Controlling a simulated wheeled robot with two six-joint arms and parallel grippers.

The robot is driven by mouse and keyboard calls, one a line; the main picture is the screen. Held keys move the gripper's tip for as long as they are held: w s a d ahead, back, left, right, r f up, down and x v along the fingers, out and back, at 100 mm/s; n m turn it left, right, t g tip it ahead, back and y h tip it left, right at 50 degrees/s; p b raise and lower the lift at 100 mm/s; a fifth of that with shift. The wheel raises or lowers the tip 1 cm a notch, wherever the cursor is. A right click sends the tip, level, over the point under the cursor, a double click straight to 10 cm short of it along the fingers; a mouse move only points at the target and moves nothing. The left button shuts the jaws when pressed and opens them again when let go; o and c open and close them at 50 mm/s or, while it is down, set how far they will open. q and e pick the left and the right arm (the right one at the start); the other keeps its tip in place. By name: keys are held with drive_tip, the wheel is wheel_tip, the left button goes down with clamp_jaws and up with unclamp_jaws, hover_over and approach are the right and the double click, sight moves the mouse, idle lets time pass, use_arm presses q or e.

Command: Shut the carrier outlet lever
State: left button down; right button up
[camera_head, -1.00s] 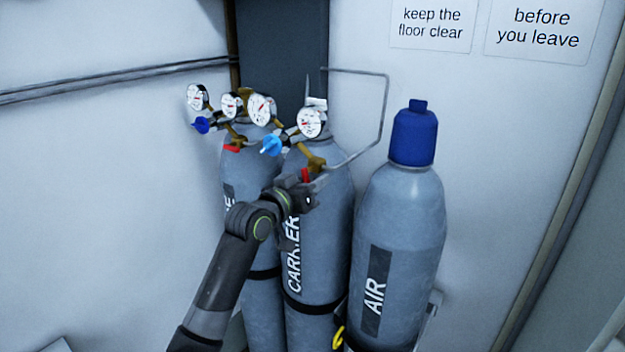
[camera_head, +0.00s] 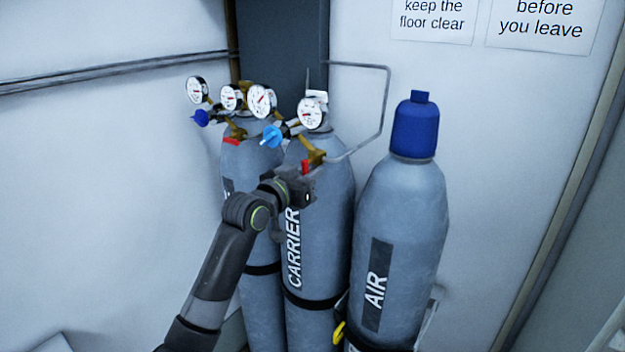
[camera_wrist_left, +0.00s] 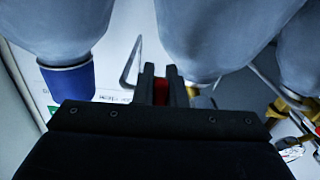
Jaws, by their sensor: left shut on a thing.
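The grey carrier cylinder (camera_head: 325,235), labelled CARRIER, stands upright in the middle of the head view. Its red outlet lever (camera_head: 306,167) shows below the brass fitting (camera_head: 313,155). My left gripper (camera_head: 304,184) is at this lever, in front of the cylinder's shoulder. In the left wrist view the gripper (camera_wrist_left: 162,88) is shut on the red lever (camera_wrist_left: 161,92), which shows between the two dark fingers. The fingers and wrist hide part of the lever, so its exact angle is hard to tell. My right gripper is out of view.
The AIR cylinder (camera_head: 400,235) with a blue cap (camera_head: 414,128) stands to the right. Another cylinder (camera_head: 243,165) with its own red lever (camera_head: 231,141) stands to the left. Gauges (camera_head: 261,101), a blue knob (camera_head: 272,136) and a bent pipe (camera_head: 386,100) are close above.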

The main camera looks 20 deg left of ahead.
use_arm(q)
drive_tip(key=shift+a+m, duration=0.1)
drive_tip(key=shift+m, duration=0.3)
drive_tip(key=c, duration=1.5)
unclamp_jaws()
drive_tip(key=shift+b+v, duration=1.9)
drive_tip(key=shift+v, duration=6.8)
